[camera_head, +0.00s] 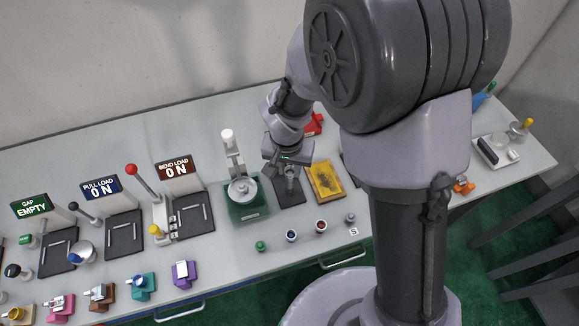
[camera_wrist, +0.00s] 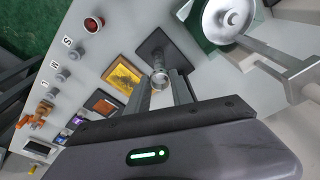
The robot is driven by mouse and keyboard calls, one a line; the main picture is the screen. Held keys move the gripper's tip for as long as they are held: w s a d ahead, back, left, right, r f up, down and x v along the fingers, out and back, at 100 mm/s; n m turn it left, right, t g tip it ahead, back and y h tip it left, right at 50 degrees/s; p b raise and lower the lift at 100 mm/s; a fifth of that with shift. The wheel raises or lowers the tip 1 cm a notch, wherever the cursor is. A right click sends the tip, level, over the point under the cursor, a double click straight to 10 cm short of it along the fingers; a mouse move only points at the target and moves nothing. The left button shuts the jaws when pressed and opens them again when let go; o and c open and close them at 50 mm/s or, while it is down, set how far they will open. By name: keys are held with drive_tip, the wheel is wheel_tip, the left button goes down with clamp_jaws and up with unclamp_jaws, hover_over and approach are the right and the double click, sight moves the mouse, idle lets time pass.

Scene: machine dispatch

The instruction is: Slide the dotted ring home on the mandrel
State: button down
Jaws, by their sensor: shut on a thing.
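My gripper (camera_head: 289,170) points down over a dark square plate (camera_head: 290,193), which also shows in the wrist view (camera_wrist: 181,62). In the wrist view, my gripper's two fingers (camera_wrist: 160,82) are shut on a small silvery round piece (camera_wrist: 160,76), seemingly the ring. Dots on it are too small to make out. A pale upright post shows under my gripper in the head view, perhaps the mandrel. The fingers hide much of it, and I cannot tell whether the ring is around it or above it.
A green-based press (camera_head: 248,211) with a round silver table stands close left of the plate. A yellow framed panel (camera_head: 325,182) lies just right of it. Small pegs, such as a red-topped one (camera_head: 321,226), line the front. Clear bench lies between them and the plate.

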sight(289, 175)
drive_tip(key=shift+f+b, duration=1.65)
drive_tip(key=shift+b, duration=0.05)
drive_tip(key=c, duration=0.6)
unclamp_jaws()
drive_tip(key=shift+r, duration=0.1)
drive_tip(key=shift+r+p, duration=1.75)
drive_tip(key=shift+r, duration=0.7)
drive_tip(key=shift+f, duration=0.1)
